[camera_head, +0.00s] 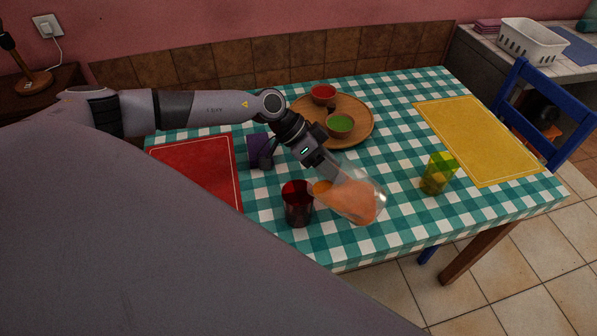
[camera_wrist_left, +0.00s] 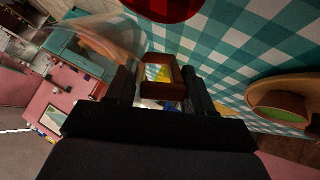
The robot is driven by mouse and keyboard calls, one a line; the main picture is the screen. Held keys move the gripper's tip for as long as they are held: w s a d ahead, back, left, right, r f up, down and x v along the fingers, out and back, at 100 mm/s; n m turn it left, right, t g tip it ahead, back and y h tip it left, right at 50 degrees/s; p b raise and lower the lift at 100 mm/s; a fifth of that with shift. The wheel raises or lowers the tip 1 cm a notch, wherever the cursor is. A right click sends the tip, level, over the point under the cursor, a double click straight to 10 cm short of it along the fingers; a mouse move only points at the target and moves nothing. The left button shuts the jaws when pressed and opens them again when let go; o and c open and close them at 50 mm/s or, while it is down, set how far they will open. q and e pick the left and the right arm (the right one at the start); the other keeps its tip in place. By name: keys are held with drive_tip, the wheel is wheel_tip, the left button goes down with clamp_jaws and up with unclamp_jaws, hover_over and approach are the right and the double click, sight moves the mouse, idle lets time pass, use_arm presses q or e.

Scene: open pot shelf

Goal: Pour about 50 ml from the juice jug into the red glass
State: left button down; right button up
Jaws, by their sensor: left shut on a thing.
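The clear juice jug (camera_head: 356,195) with orange juice in it is tilted far over above the table, its mouth pointing left at the rim of the red glass. The juice reaches the mouth; I cannot make out a stream. The red glass (camera_head: 298,206) stands upright on the checked cloth, just left of the mouth; its contents are hard to see. My left gripper (camera_head: 318,160) is shut on the jug, at its upper side. In the left wrist view its fingers (camera_wrist_left: 162,90) are around a brown handle-like loop (camera_wrist_left: 160,62), with clear jug wall (camera_wrist_left: 95,38) beside it. My right gripper is out of view.
A yellow-green glass (camera_head: 437,174) stands to the right, near the yellow mat (camera_head: 478,138). A wooden tray (camera_head: 363,112) with a red and a green bowl lies behind. A dark purple mug-like thing (camera_head: 257,150) and a red mat (camera_head: 195,165) are left.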

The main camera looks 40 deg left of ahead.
use_arm(q)
drive_tip(key=shift+r+t+h, duration=0.3)
drive_tip(key=shift+h, duration=0.5)
drive_tip(key=shift+s+a+f+t+h+b, duration=0.2)
drive_tip(key=shift+h+b, duration=0.35)
drive_tip(key=shift+b, duration=2.15)
drive_tip(key=shift+w+a+f+t+h+b, duration=0.1)
drive_tip(key=shift+t+h+b, duration=0.35)
drive_tip(key=shift+b, duration=2.25)
